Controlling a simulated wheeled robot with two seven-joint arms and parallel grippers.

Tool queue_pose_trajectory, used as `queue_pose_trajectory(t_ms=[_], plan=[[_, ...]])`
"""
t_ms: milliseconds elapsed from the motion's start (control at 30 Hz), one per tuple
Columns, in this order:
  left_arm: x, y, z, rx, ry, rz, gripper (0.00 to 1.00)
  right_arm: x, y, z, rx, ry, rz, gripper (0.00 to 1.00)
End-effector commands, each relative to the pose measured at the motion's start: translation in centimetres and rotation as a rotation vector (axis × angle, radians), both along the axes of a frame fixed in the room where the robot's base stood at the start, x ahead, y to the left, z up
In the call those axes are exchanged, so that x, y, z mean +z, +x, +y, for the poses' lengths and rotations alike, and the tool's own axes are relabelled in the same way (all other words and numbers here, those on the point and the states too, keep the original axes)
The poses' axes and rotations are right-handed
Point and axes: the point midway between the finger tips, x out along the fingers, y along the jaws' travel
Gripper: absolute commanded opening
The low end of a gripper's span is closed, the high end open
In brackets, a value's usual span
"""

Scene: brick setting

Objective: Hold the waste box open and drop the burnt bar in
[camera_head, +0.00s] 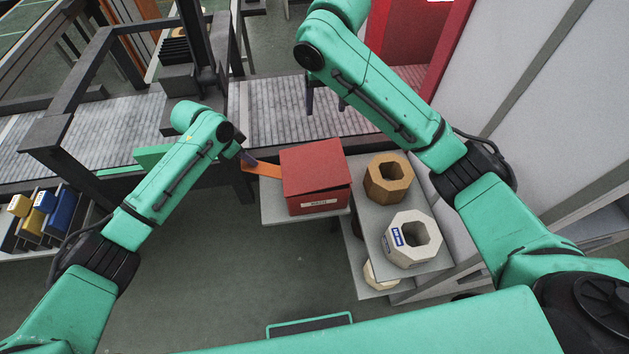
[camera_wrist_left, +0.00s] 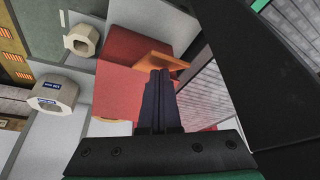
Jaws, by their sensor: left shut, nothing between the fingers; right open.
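The red waste box (camera_head: 316,178) with a white label stands on a grey stand right of my left gripper; its red surfaces also show in the left wrist view (camera_wrist_left: 116,92). Its lid looks down or nearly so, with a dark line under the front edge. An orange lever (camera_head: 264,170) sticks out from its left side. My left gripper (camera_head: 245,157) is shut and empty, its fingertips at the lever; I cannot tell if they touch. It also shows in the left wrist view (camera_wrist_left: 160,75). My right gripper (camera_head: 325,98) is open above the conveyor, behind the box. I cannot make out the burnt bar.
A tan hollow block (camera_head: 388,180) and a white hollow block (camera_head: 411,239) stand on grey shelves right of the box. The grey slatted conveyor (camera_head: 275,118) runs behind. A red cabinet (camera_head: 405,35) stands at the back right. Yellow and blue bins (camera_head: 60,212) are far left.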

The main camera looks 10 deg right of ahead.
Motion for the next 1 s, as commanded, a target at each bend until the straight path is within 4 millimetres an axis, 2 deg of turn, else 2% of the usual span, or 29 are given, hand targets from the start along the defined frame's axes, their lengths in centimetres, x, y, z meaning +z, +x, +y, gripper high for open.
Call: queue_pose_trajectory(t_ms=[67, 733, 1000], plan=[[1.0, 0.0, 0.1, 0.001, 0.001, -0.002, 0.0, 0.4, 0.0, 0.0, 0.0, 0.0, 0.0, 0.72], [7.5, 0.1, 0.0, 0.002, -0.001, -0.002, 0.0, 0.2, 0.0, 0.0, 0.0, 0.0, 0.0, 0.72], [8.4, 0.0, 0.0, 0.0, 0.0, -0.001, 0.0, 0.2, 0.0, 0.0, 0.0, 0.0, 0.0, 0.72]])
